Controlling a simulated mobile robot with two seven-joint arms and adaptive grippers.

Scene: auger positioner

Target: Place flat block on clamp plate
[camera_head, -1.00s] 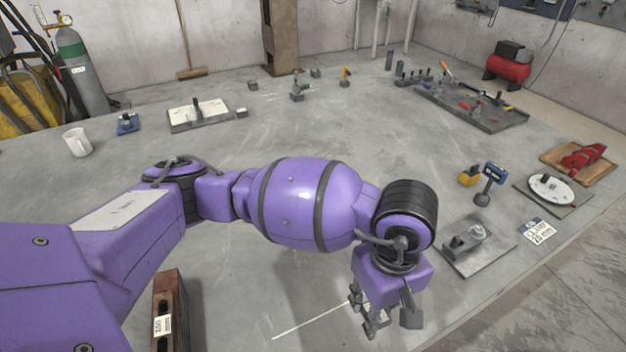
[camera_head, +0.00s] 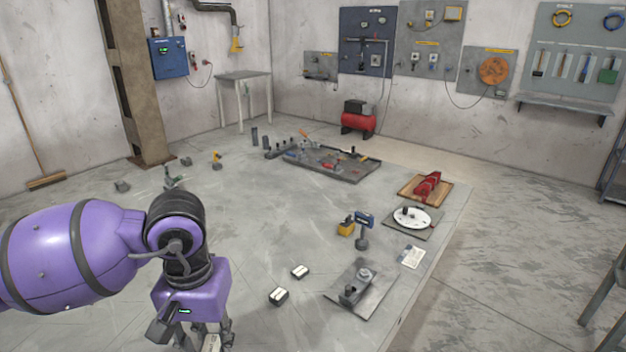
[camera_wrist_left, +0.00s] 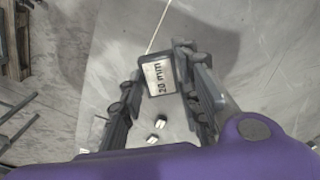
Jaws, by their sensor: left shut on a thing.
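My left gripper (camera_head: 207,340) is low at the left of the head view. It is shut on a flat dark block (camera_wrist_left: 160,77) with a white label reading "20 mm", between the fingertips in the left wrist view. Only part of this block shows at the bottom edge of the head view. The clamp plate (camera_head: 374,299) is a grey plate with a round knob and a small upright piece on it, near the table's right edge. The gripper is left of the plate, apart from it. My right gripper is not in view.
Two small white-topped blocks (camera_head: 278,297) (camera_head: 300,272) lie between gripper and plate. A round white dial (camera_head: 411,218) lies farther back.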

